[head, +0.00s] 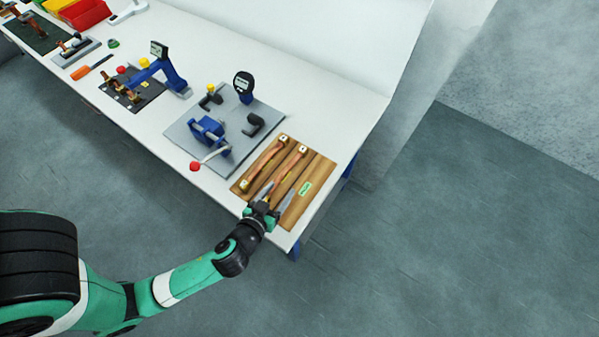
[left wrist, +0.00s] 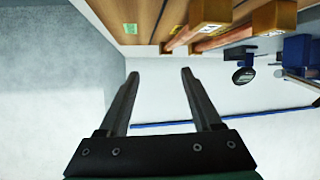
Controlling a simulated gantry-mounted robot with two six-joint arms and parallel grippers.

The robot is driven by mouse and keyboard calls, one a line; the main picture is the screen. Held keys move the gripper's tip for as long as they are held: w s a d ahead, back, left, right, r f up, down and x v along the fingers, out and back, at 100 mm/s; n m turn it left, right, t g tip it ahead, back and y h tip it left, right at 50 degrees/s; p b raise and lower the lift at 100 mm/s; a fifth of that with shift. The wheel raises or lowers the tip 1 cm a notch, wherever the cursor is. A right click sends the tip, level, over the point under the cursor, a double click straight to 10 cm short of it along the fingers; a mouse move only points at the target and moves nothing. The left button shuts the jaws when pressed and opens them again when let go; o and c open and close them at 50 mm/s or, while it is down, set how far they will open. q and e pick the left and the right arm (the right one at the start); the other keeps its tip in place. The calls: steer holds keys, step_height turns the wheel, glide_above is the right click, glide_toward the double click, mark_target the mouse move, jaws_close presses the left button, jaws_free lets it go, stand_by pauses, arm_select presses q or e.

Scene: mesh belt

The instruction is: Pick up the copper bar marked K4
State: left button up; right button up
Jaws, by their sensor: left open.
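Two copper bars lie side by side along a brown wooden rack at the near right end of the bench: a left bar (head: 263,161) and a right bar (head: 290,168). Both have small pale tags at their ends, too small to read, so I cannot tell which is K4. In the left wrist view the copper bars (left wrist: 180,40) show at the top, with wooden end blocks (left wrist: 273,18). My left gripper (head: 277,201) is open and empty at the rack's near edge, close to the right bar. It also shows in the left wrist view (left wrist: 157,75). My right gripper is not visible.
The wooden rack (head: 318,172) bears a green label (head: 305,188). Left of it stands a grey plate (head: 181,136) with a blue clamp (head: 207,131) and a dial gauge (head: 243,84). Further left are a dark fixture (head: 125,98) and red bin (head: 85,13). The bench's back strip is clear.

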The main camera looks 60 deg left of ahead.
mark_target(283, 176)
arm_select(q)
steer(key=s, duration=0.1)
steer(key=s+f+g, duration=0.1)
steer(key=s, duration=0.1)
steer(key=shift+s+f+m+p, duration=0.1)
steer(key=shift+s+m+p, duration=0.1)
steer(key=shift+m+p, duration=0.15)
steer(key=shift+s, duration=0.1)
steer(key=shift+w+a+f, duration=0.15)
steer(key=shift+w+a, duration=0.05)
steer(key=shift+w, duration=0.05)
steer(key=x, duration=0.5)
steer(key=shift+w+a+f+p, duration=0.15)
steer(key=shift+w+f+p, duration=0.05)
steer(key=shift+w+p, duration=0.15)
steer(key=x, duration=0.5)
steer(key=shift+a+r, duration=0.25)
steer(key=shift+a, duration=0.2)
jaws_close()
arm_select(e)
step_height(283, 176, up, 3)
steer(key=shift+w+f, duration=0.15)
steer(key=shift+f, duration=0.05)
